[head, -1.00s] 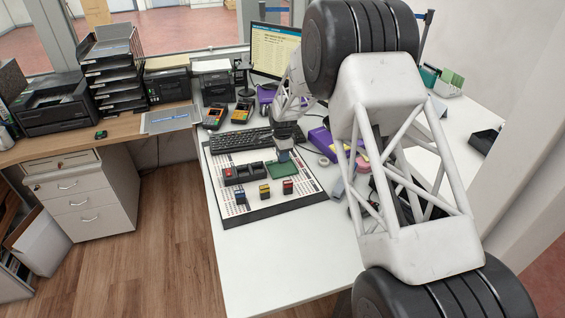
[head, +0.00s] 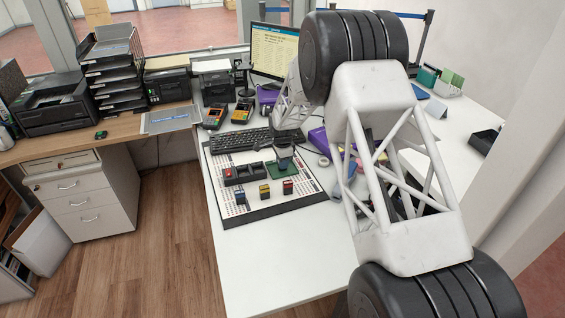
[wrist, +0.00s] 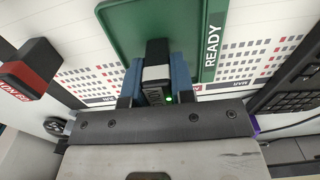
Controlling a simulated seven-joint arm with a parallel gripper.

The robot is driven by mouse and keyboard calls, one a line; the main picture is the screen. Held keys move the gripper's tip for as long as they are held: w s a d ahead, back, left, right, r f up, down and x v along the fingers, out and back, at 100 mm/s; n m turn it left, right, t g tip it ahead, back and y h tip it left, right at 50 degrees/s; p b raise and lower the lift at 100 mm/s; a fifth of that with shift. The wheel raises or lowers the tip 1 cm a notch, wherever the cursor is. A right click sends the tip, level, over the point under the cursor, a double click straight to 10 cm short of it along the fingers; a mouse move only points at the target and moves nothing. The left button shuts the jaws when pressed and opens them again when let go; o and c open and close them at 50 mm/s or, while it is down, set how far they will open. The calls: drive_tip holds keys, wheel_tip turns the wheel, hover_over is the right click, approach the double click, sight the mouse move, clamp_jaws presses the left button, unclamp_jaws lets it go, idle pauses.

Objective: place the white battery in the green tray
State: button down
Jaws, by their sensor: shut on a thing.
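My gripper (wrist: 157,78) is shut on the white battery (wrist: 156,72), a dark block with a white band, between its blue fingers. A small green light glows near the battery's base. The green tray (wrist: 120,22), labelled READY along one edge, lies right beyond the fingertips in the wrist view. In the head view my gripper (head: 284,163) is over the green tray (head: 272,173) and covers its middle. The battery is hidden there. I cannot tell whether the battery touches the tray.
Blue (head: 239,197), yellow (head: 264,192) and red (head: 288,187) batteries stand in front of the tray on the printed mat (head: 250,212). A dark charger (head: 245,173) with a red-topped battery is left of the tray. A keyboard (head: 240,139) lies behind. The desk's front is clear.

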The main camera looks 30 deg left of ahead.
drive_tip(key=shift+f, duration=0.1)
drive_tip(key=c, duration=1)
unclamp_jaws()
drive_tip(key=shift+o, duration=0.2)
wheel_tip(320, 180, up, 12)
idle(0.4)
